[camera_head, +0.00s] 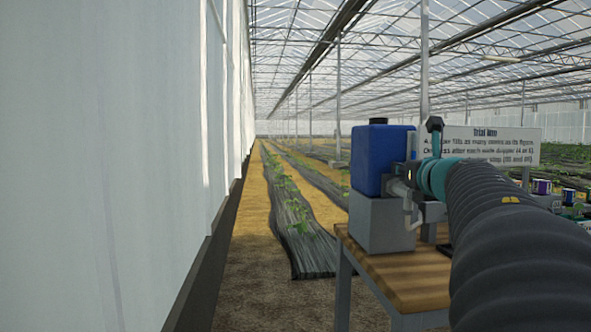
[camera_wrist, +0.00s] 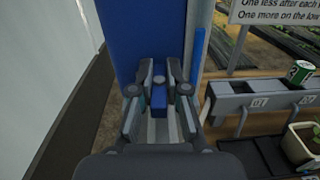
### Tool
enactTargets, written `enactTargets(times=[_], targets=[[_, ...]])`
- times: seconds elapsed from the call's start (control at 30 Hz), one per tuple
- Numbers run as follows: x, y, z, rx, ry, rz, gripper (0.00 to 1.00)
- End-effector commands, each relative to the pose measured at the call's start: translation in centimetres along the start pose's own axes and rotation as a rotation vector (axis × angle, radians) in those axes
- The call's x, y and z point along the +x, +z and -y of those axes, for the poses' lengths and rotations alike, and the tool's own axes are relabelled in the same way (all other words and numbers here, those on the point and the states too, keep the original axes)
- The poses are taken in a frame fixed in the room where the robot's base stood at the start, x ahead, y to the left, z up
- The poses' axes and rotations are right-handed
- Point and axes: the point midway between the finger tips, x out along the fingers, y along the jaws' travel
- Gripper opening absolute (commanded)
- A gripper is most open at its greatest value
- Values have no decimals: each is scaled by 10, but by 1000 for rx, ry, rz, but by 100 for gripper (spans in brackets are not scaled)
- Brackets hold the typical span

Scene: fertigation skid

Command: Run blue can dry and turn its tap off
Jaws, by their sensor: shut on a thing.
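The blue can (camera_head: 379,160) has a dark cap and stands upright on a grey block (camera_head: 383,225) at the near end of a wooden bench. It fills the top middle of the wrist view (camera_wrist: 150,30). My gripper (camera_head: 405,192) reaches in from the right at the can's lower front. In the wrist view, its two fingers (camera_wrist: 159,85) are shut on a small blue tap handle (camera_wrist: 159,97) below the can. A blue upright strip (camera_wrist: 199,55) shows beside the can. I cannot tell the tap's setting or the can's level.
The wooden bench (camera_head: 405,275) is under the block. A sign (camera_head: 500,146) stands behind my arm. A grey rack (camera_wrist: 245,101) with tags, a green-and-white tin (camera_wrist: 300,72) and a potted plant (camera_wrist: 303,145) are to the right. A pale wall (camera_head: 110,160) runs along the left.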

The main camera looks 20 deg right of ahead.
Motion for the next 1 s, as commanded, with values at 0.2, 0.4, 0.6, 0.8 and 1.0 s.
enactTargets(times=[0.2, 0.4, 0.6, 0.8, 1.0], targets=[[0, 2, 0, 1, 6, 3, 0], [0, 2, -1, 1, 6, 3, 0], [0, 2, 0, 1, 5, 2, 40], [-1, 1, 0, 0, 4, 1, 40], [-20, 2, 0, -1, 3, 3, 40]])
